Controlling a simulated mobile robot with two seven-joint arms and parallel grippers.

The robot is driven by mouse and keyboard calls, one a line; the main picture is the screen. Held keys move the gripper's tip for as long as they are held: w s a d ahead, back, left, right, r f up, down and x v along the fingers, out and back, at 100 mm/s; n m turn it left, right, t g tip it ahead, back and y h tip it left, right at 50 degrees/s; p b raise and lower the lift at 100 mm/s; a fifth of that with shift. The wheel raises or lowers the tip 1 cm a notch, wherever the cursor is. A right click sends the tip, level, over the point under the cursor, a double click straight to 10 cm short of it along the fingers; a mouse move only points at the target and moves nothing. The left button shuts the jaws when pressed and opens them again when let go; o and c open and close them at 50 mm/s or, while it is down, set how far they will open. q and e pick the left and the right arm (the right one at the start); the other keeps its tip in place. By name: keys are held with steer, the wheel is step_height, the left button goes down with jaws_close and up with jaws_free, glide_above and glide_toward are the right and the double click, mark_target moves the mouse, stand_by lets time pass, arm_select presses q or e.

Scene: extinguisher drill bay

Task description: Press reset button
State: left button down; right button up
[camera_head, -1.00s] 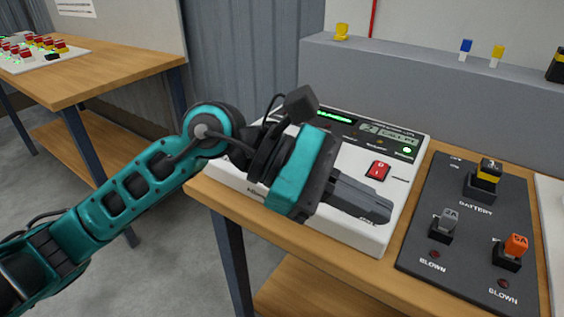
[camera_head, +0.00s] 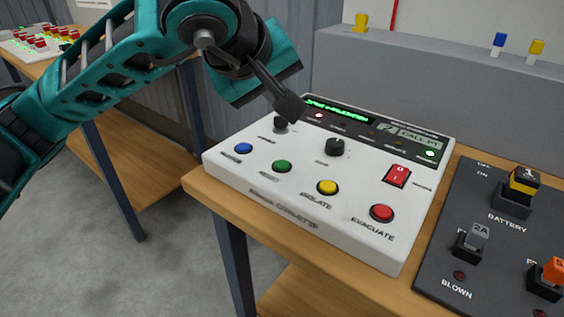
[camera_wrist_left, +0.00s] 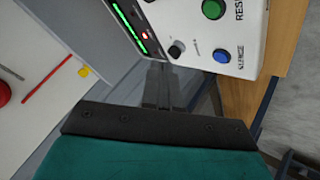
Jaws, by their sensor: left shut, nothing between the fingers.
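The white control panel (camera_head: 225,163) sits on the wooden table with a row of blue, green, yellow and red buttons. The green reset button (camera_head: 282,166) is second from the left; in the wrist view the green button (camera_wrist_left: 213,9) is at the top, beside partly cut-off "RES" lettering. The blue button (camera_head: 243,148) is left of it, labelled silence in the wrist view. My left gripper (camera_wrist_left: 158,75) is shut and empty, off the panel's edge near a black knob (camera_wrist_left: 176,48). My right gripper is not in view.
The panel also has a yellow button (camera_head: 328,187), a red evacuate button (camera_head: 381,213), a red rocker switch (camera_head: 397,176) and a central knob (camera_head: 334,147). A dark fuse board (camera_head: 440,245) lies to the right. A grey ledge (camera_head: 400,80) rises behind.

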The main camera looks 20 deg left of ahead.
mark_target(278, 167)
arm_select(q)
step_height(278, 167, down, 9)
steer(key=b, duration=0.6)
steer(key=shift+b, duration=0.3)
steer(key=shift+r, duration=0.1)
stand_by(0.8)
stand_by(0.7)
steer(key=shift+f+b, duration=0.45)
steer(key=shift+b, duration=0.2)
steer(key=shift+f+b, duration=0.5)
steer(key=shift+b, duration=0.1)
stand_by(0.5)
steer(key=shift+r, duration=0.1)
steer(key=shift+r+p, duration=0.45)
steer(key=shift+r, duration=0.35)
